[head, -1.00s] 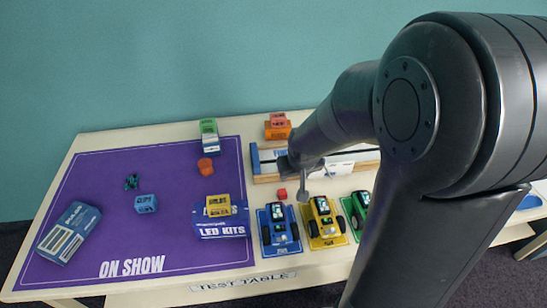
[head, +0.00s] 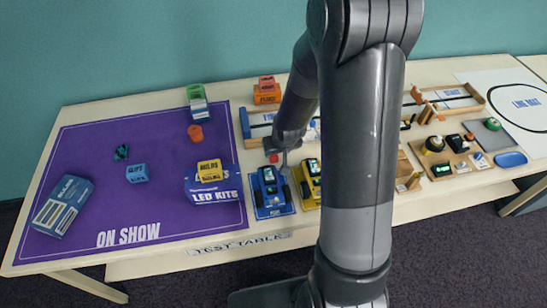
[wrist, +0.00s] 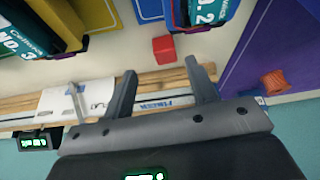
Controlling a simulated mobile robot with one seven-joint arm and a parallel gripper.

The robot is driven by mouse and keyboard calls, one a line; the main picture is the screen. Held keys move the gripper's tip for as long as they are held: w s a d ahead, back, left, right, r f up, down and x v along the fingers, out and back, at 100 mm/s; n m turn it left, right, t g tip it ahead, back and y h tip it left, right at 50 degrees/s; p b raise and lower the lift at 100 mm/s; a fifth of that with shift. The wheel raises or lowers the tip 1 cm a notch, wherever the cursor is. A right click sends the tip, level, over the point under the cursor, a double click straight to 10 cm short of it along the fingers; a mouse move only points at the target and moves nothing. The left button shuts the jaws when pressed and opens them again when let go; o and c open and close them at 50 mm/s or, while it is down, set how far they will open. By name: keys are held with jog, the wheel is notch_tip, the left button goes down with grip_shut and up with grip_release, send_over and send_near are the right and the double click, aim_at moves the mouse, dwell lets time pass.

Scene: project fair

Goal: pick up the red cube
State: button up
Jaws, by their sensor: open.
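The small red cube (head: 274,158) lies on the white table between the wooden track and the blue robot car (head: 270,192). In the wrist view the red cube (wrist: 164,50) sits just beyond the fingertips, roughly centred between them. My gripper (wrist: 161,69) is open and empty, with one finger on each side of the gap. In the head view my gripper (head: 284,158) appears close to the right of the cube; its height above the table is hard to tell. The cube is not between the fingers.
The wooden track (head: 249,132) lies behind the cube; in the wrist view it passes under my fingers. A yellow car (head: 311,186) stands right of the blue one. The purple mat (head: 90,150) on the left holds boxes and an orange piece (head: 196,133). My arm hides the middle right.

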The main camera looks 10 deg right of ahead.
aim_at(274, 156)
jog(key=shift+a+x, duration=0.2)
jog(key=shift+x, duration=1.1)
jog(key=shift+a+x, duration=0.15)
jog(key=shift+x, duration=1.15)
jog(key=shift+w, duration=0.1)
jog(key=shift+c, duration=0.2)
jog(key=c, duration=1)
jog(key=shift+r, duration=0.1)
jog(key=shift+r, duration=0.75)
notch_tip(274, 156, up, 3)
jog(key=shift+f, duration=0.1)
jog(key=shift+s+d+r, duration=0.95)
jog(key=shift+d+r, duration=0.15)
jog(key=shift+d, duration=0.6)
jog(key=shift+s+d+r, duration=0.95)
jog(key=shift+d+r, duration=0.15)
jog(key=shift+d, duration=0.6)
jog(key=shift+s+d+r, duration=0.95)
jog(key=shift+d+r, duration=0.15)
jog(key=shift+d, duration=0.6)
